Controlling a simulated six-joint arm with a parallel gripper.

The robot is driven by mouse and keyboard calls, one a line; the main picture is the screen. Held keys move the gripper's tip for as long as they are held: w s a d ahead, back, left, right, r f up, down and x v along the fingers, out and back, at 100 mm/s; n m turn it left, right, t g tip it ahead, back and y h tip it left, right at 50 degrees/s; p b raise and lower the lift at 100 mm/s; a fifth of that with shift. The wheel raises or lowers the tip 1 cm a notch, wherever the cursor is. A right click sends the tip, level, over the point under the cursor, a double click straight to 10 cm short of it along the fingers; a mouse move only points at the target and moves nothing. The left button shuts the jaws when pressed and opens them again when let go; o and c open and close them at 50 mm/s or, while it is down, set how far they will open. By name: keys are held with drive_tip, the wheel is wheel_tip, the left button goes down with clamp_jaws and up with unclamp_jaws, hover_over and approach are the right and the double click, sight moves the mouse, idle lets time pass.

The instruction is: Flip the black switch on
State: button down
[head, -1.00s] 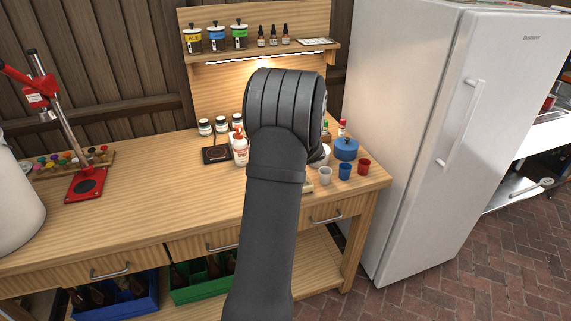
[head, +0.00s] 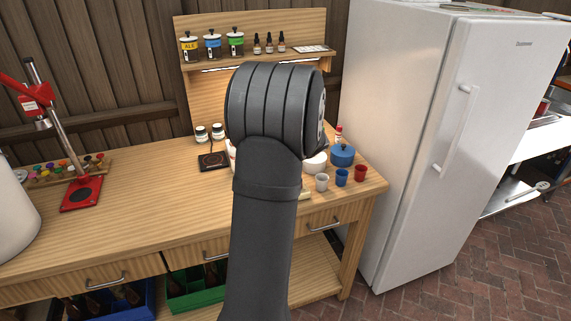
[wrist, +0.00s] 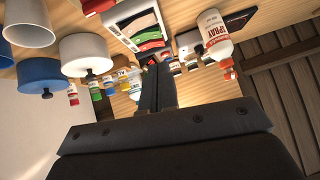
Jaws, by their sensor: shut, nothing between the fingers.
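I cannot make out a black switch in either view. My gripper (wrist: 158,78) shows in the wrist view as narrow dark fingers, shut and empty. They point toward the shelf backboard and the small bottles and jars. In the head view my arm's dark wrist housing hides the gripper and the middle of the backboard. In the wrist view, which is turned over, a white device with a coloured panel (wrist: 139,30) is beside the fingers. I cannot tell whether the fingers touch anything.
A white spray bottle (wrist: 214,38) is right of the fingers; a white pot (wrist: 85,55) and blue pot (wrist: 43,75) are left. In the head view, a black square plate (head: 213,161), cups (head: 341,176) and a shelf (head: 205,66) are around my arm. A fridge (head: 430,130) stands right.

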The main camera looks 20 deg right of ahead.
drive_tip(key=v, duration=0.6)
drive_tip(key=shift+s+a+r, duration=0.2)
drive_tip(key=shift+s+a, duration=0.05)
drive_tip(key=shift+a, duration=0.35)
drive_tip(key=shift+w+d+f, duration=0.25)
drive_tip(key=shift+w+f, duration=0.7)
drive_tip(key=shift+w, duration=0.05)
drive_tip(key=shift+w+d+f, duration=0.25)
drive_tip(key=shift+w+f, duration=0.7)
drive_tip(key=shift+f, duration=0.1)
